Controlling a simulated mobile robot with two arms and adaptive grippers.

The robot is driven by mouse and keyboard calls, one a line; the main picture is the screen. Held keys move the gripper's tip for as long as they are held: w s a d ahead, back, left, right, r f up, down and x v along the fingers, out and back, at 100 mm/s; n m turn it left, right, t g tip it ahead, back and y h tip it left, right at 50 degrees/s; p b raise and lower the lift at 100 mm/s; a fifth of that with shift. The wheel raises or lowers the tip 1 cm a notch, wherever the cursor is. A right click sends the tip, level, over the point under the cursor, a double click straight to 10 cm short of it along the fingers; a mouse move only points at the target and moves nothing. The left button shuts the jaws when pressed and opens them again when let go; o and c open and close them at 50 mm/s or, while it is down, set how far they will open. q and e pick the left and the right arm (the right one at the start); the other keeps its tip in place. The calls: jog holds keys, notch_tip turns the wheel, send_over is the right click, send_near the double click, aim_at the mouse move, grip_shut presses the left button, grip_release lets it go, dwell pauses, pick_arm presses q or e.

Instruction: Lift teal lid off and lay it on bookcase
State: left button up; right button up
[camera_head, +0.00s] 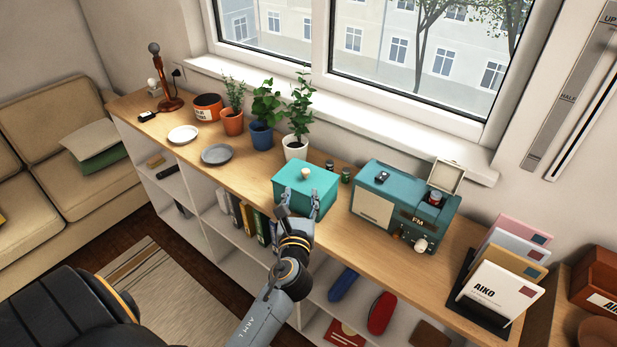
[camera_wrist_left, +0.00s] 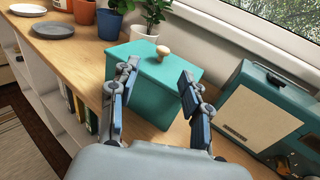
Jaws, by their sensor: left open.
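A teal box (camera_head: 305,202) stands on the wooden top of the bookcase (camera_head: 392,263). Its teal lid (camera_head: 312,182) is on it, with a pale round knob (camera_head: 306,173) in the middle. In the left wrist view the lid (camera_wrist_left: 178,67), knob (camera_wrist_left: 163,51) and box front (camera_wrist_left: 150,103) show ahead of the fingers. My left gripper (camera_head: 298,213) is open and empty at the near side of the box, with its fingertips short of the knob; it also shows in the left wrist view (camera_wrist_left: 157,82). Whether a finger touches the box I cannot tell. My right gripper is out of view.
A teal radio (camera_head: 408,202) stands right of the box. Potted plants (camera_head: 297,148) stand behind and left, and two small dark jars (camera_head: 346,175) behind. A grey plate (camera_head: 217,154) and white plate (camera_head: 183,134) lie left. Bare wood shows between grey plate and box.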

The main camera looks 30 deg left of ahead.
aim_at(305, 176)
pick_arm(q)
jog(key=x, duration=0.2)
jog(key=shift+w, duration=0.4)
jog(key=shift+w+a, duration=0.15)
jog(key=shift+w, duration=0.25)
jog(key=x, duration=0.4)
jog(key=shift+w+a+f+p, duration=0.15)
jog(key=shift+w+f+p, duration=0.15)
jog(key=shift+w+f, duration=0.1)
jog(key=shift+s+r, duration=0.1)
jog(key=shift+s, duration=0.05)
jog(key=shift+c, duration=1.3)
jog(key=c, duration=0.7)
grip_shut()
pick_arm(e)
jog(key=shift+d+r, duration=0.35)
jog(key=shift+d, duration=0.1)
